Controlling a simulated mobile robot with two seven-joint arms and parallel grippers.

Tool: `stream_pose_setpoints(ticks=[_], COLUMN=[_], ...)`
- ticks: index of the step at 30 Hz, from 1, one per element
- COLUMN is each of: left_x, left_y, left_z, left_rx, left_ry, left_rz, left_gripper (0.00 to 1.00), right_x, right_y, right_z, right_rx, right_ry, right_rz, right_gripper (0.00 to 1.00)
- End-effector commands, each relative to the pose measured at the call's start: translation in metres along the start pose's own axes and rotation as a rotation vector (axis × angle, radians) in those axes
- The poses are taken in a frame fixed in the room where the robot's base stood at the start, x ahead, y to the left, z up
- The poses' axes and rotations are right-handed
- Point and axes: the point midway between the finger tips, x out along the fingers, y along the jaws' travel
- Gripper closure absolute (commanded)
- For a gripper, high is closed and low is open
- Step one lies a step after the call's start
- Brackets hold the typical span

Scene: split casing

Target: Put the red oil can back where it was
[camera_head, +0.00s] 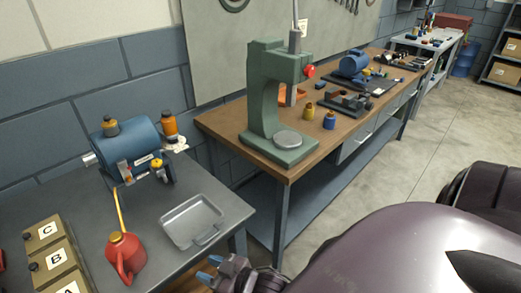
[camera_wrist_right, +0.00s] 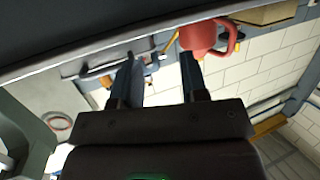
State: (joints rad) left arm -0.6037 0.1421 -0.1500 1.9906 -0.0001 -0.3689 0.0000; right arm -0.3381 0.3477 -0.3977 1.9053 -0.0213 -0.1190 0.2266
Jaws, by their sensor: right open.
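The red oil can (camera_head: 125,256) stands on the grey table at the lower left in the head view, its long yellow spout pointing up and away. It shows at the top of the right wrist view (camera_wrist_right: 198,37), just beyond one fingertip. My right gripper (camera_head: 210,268) is at the table's front right corner, to the right of the can and apart from it. Its blue-tipped fingers are open with nothing between them, as the right wrist view (camera_wrist_right: 158,64) shows too. My left gripper is out of view.
A grey metal tray (camera_head: 192,208) lies right of the can. Boxes with letters (camera_head: 58,262) stand to its left, and a blue motor (camera_head: 130,143) behind it. A wooden bench with a green press (camera_head: 264,110) stands to the right.

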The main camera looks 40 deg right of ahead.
Motion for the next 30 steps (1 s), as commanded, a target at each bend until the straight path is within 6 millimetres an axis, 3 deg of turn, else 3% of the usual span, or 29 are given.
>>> stream_pose_setpoints(ticks=[6,10,15,30], left_x=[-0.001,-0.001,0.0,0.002], left_y=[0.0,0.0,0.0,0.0], left_z=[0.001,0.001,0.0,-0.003], left_rx=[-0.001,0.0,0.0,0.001], left_ry=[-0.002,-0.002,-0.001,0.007], left_rz=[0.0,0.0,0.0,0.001], left_gripper=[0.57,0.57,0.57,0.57], right_x=[-0.065,-0.09,-0.099,-0.098], right_y=[0.043,0.055,0.059,0.059], right_z=[0.051,0.068,0.073,0.072], right_rx=[0.028,0.03,0.03,0.03], right_ry=[-0.225,-0.305,-0.333,-0.329], right_rz=[0.245,0.309,0.329,0.327], right_gripper=[0.6,0.6,0.6,0.6])
